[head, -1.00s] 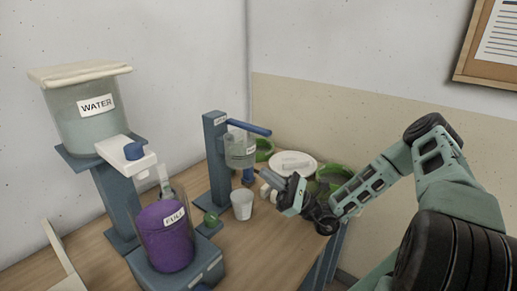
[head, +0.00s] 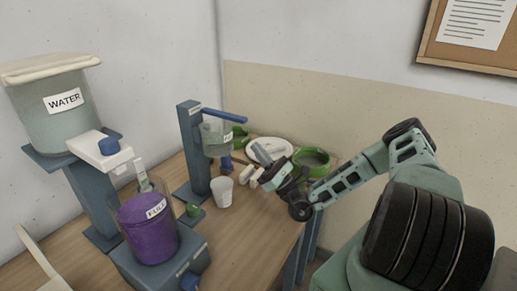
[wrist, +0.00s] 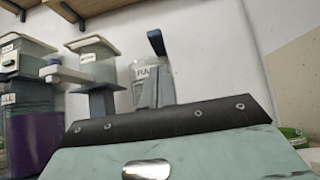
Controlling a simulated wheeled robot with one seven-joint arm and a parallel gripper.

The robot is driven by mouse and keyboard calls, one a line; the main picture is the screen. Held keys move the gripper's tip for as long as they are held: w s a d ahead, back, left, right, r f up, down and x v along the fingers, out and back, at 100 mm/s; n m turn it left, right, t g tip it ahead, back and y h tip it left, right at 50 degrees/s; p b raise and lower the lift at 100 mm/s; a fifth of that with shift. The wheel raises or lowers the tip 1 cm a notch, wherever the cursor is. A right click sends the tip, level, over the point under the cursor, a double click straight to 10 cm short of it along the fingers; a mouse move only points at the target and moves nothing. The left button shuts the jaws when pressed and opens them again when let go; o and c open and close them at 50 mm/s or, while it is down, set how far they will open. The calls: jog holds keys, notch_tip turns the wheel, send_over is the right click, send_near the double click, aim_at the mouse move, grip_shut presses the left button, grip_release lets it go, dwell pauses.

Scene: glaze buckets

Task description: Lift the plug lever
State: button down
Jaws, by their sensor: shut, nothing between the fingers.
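A blue bar, which looks like the plug lever (head: 225,115), runs from the top of a blue-grey post (head: 192,150) over a clear container (head: 216,140). It slopes slightly down to the right.
A white cup (head: 222,192) stands below the container. On the left are a purple bucket (head: 150,235) and a water tank (head: 55,110). Green bowls (head: 314,160) and a white lid (head: 270,148) lie behind my gripper. The table's front right is clear.

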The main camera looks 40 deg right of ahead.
aim_at(244, 117)
jog(key=p+x, duration=0.2)
jog(key=x, duration=0.5)
jog(key=shift+w+r, duration=0.15)
notch_tip(244, 117, up, 3)
jog(key=g+p, duration=0.1)
jog(key=p, duration=0.4)
jog(key=shift+f, duration=0.25)
jog(key=r+g+p, duration=0.1)
jog(key=p, duration=0.3)
jog(key=r+g+h+p, duration=0.1)
jog(key=r+p, duration=0.1)
jog(key=p, duration=0.2)
jog(key=shift+s+r+g+p, duration=0.2)
jog(key=shift+r+g+p, duration=0.05)
jog(key=shift+g+p, duration=0.15)
jog(key=shift+w+r+p, duration=0.15)
jog(key=shift+r+p, duration=0.35)
jog(key=shift+p, duration=0.15)
jog(key=shift+r, duration=0.1)
